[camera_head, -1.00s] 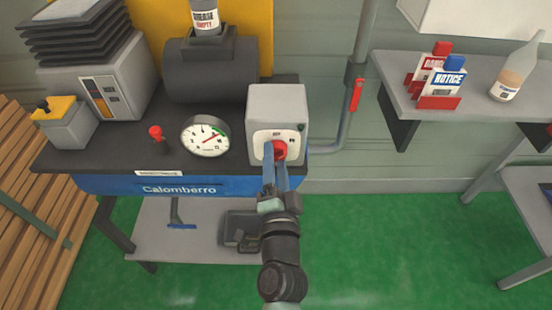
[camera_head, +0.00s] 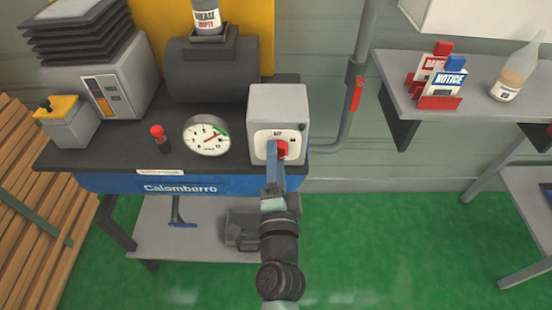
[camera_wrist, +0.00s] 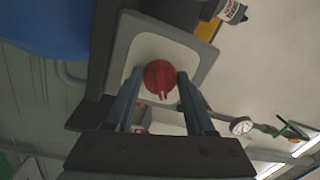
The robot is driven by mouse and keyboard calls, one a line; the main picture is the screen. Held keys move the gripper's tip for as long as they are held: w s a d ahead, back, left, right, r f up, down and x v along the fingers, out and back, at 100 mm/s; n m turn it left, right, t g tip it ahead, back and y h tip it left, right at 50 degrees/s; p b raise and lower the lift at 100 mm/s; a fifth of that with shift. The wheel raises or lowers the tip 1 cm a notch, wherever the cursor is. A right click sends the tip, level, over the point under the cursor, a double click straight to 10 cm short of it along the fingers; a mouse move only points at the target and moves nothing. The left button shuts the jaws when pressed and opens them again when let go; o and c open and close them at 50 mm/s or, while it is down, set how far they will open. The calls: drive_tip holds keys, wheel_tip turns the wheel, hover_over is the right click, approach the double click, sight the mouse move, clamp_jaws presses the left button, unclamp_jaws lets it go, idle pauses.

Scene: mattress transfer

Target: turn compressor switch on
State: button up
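The compressor switch is a red round knob (camera_head: 283,149) on the white face plate of a grey box (camera_head: 278,101), with a label above it and another to its right. In the wrist view the knob (camera_wrist: 160,78) sits between the two fingertips of my gripper (camera_wrist: 161,82), its narrow ridge pointing down in the picture. The fingers are spread about as wide as the knob, beside its round body. I cannot tell whether they touch it. In the head view my gripper (camera_head: 272,156) reaches up to the box and partly hides the knob and plate; one finger covers the other.
A pressure gauge (camera_head: 206,135) and a small red-topped valve (camera_head: 158,137) are left of the box on the blue compressor (camera_head: 180,185). A pipe with a red handle (camera_head: 357,93) runs to its right. A shelf (camera_head: 404,94) holds signs and a bottle (camera_head: 518,70).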

drive_tip(key=o, duration=0.4)
drive_tip(key=shift+c, duration=0.2)
drive_tip(key=s+b, duration=0.3)
drive_tip(key=s, duration=1)
drive_tip(key=shift+d+f+b, duration=0.25)
drive_tip(key=shift+f+b, duration=0.15)
